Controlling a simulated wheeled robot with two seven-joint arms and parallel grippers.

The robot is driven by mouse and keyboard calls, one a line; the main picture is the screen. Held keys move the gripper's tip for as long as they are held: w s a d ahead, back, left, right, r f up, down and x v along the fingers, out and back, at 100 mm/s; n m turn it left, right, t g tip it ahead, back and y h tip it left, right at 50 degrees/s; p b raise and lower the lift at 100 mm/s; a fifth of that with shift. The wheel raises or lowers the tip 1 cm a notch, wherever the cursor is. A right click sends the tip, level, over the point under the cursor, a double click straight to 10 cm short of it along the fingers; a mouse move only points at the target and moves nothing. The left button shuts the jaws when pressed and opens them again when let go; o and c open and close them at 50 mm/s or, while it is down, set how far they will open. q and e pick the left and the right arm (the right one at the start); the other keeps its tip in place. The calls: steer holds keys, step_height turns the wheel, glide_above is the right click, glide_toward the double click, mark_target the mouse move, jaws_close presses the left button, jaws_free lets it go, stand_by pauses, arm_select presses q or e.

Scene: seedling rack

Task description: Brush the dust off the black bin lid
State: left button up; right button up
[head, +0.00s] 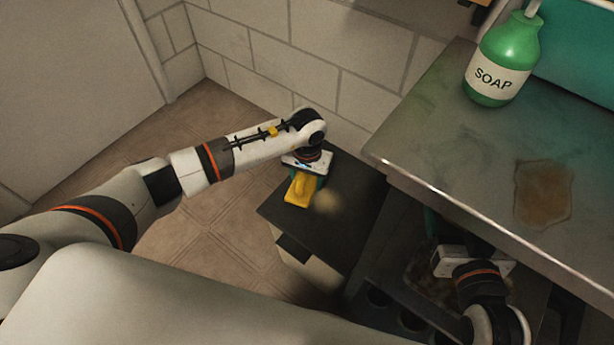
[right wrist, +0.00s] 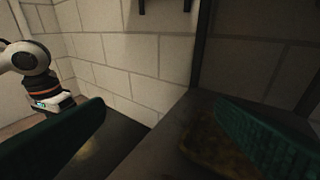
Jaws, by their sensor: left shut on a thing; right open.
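The black bin lid (head: 345,188) lies flat on a pale bin (head: 308,268) beside the wall. A pale, dusty smear (head: 327,201) shows on the lid, just right of the yellow brush (head: 298,190). My left gripper (head: 306,178) is shut on the brush, over the lid's left part. The gripper hides part of the brush, and I cannot tell whether the bristles touch the lid. In the right wrist view the lid (right wrist: 118,130) shows at lower left. My right gripper (right wrist: 160,112) is open and empty, right of the lid, beneath the counter edge.
A steel counter (head: 420,130) overhangs at right, with a green soap bottle (head: 500,70) and a brown stain (head: 543,195) on it. A dark lower surface with a brown patch (right wrist: 215,140) lies under my right gripper. A block wall (head: 270,60) stands behind the lid. Floor (head: 110,165) is free at left.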

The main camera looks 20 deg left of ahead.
steer(key=shift+w+a+r, duration=0.1)
steer(key=shift+w+r, duration=0.05)
steer(key=shift+r, duration=0.15)
arm_select(q)
steer(key=shift+f, duration=0.25)
arm_select(e)
steer(key=shift+w+a+r+t+y, duration=0.2)
steer(key=shift+r+t+y, duration=0.1)
steer(key=shift+r+t, duration=0.5)
arm_select(q)
steer(key=shift+f+b, duration=0.15)
steer(key=shift+b, duration=0.25)
arm_select(e)
steer(key=shift+w+a+r+t, duration=0.15)
steer(key=shift+r+t, duration=0.15)
steer(key=shift+r, duration=0.2)
arm_select(q)
steer(key=shift+f+b, duration=0.45)
steer(key=shift+f, duration=0.05)
arm_select(e)
steer(key=shift+a+r+t+y, duration=0.2)
steer(key=shift+r+t+y, duration=0.3)
steer(key=shift+r+t, duration=1)
arm_select(q)
steer(key=shift+d, duration=0.1)
arm_select(e)
steer(key=shift+r, duration=0.25)
